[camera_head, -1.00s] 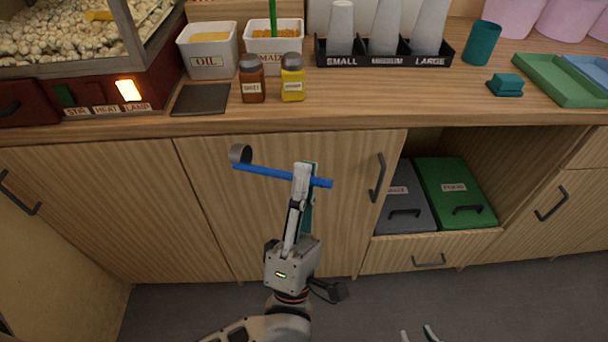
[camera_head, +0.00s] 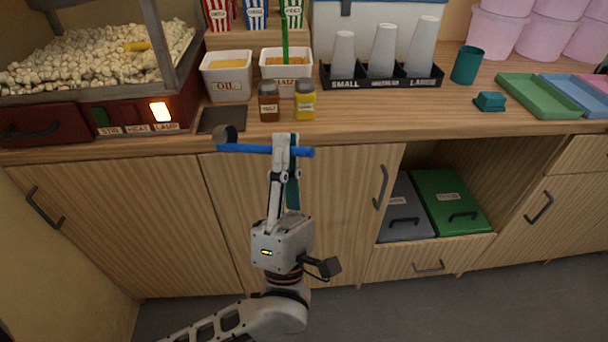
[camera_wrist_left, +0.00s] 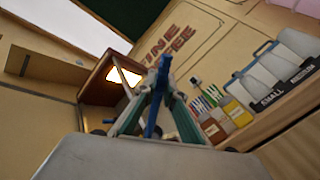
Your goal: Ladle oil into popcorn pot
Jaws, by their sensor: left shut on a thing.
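My left gripper (camera_head: 285,148) is shut on the blue handle of a ladle (camera_head: 250,149). The handle lies nearly level across the picture, with its small grey cup (camera_head: 226,135) at the left end, by the counter's front edge. In the left wrist view the blue handle (camera_wrist_left: 158,95) stands between the gripper's fingers. The white oil tub (camera_head: 228,84), labelled OIL and holding something yellow, stands on the counter behind the cup. The popcorn machine (camera_head: 110,126) is at the left, full of popcorn. I cannot make out a pot in it. My right gripper is out of view.
A dark flat pad (camera_head: 222,117) lies before the oil tub. Red-brown (camera_head: 269,103) and yellow (camera_head: 305,100) shakers stand right of it. A second tub (camera_head: 286,74) has a green handle in it. A cup rack (camera_head: 380,78) and green tray (camera_head: 538,96) stand further right.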

